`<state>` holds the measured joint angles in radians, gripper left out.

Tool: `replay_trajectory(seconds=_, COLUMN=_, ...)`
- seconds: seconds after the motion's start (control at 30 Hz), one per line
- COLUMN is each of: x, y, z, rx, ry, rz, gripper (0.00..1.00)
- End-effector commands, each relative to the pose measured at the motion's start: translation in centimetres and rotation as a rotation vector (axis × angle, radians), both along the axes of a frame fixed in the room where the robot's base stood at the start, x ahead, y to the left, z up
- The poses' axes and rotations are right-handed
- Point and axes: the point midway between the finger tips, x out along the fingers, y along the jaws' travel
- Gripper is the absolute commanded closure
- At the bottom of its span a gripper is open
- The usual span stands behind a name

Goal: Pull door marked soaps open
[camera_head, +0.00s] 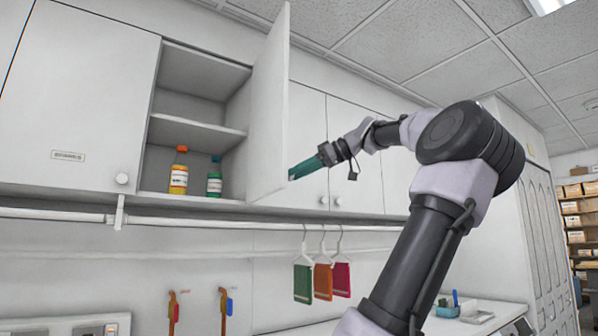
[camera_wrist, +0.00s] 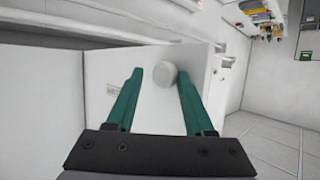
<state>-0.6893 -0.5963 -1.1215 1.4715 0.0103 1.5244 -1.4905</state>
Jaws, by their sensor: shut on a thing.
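A white cabinet door (camera_head: 270,110) stands swung open, its edge pointing out toward me. Its face also fills much of the wrist view (camera_wrist: 150,110), with a round white knob (camera_wrist: 165,74) and a small label (camera_wrist: 111,88) too small to read. My gripper (camera_head: 293,175) is at the lower outer part of this door; its teal fingers (camera_wrist: 161,76) lie on both sides of the knob and are shut on it. In the head view the knob is hidden. The open compartment (camera_head: 195,130) shows an orange-capped bottle (camera_head: 179,172) and a green bottle (camera_head: 215,178).
A closed door (camera_head: 75,90) with a label and knob (camera_head: 122,179) is at left. More closed doors (camera_head: 350,150) stand behind my gripper. A rail (camera_head: 190,220) runs below, with hangers holding coloured cloths (camera_head: 322,282). The counter (camera_head: 490,312) is at lower right.

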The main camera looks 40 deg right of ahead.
Motion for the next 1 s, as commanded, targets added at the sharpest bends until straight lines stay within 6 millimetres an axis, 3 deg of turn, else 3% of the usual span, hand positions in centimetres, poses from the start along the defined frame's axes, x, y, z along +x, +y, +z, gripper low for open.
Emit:
replay_trajectory(seconds=0.07, x=0.6, y=-0.1, z=0.0, rx=-0.017, ry=-0.004, rz=-0.012, gripper=1.00)
replay_trajectory(seconds=0.1, x=0.6, y=-0.1, z=0.0, rx=-0.017, ry=-0.004, rz=-0.012, gripper=0.36)
replay_trajectory(seconds=0.13, x=0.6, y=-0.1, z=0.0, rx=-0.017, ry=-0.004, rz=-0.012, gripper=0.26)
replay_trajectory(seconds=0.83, x=0.4, y=-0.3, z=-0.3, rx=-0.018, ry=0.000, rz=-0.013, gripper=0.26)
replay_trajectory(seconds=1.0, x=-0.8, y=-1.0, z=0.4, rx=-0.018, ry=-0.004, rz=-0.013, gripper=0.26)
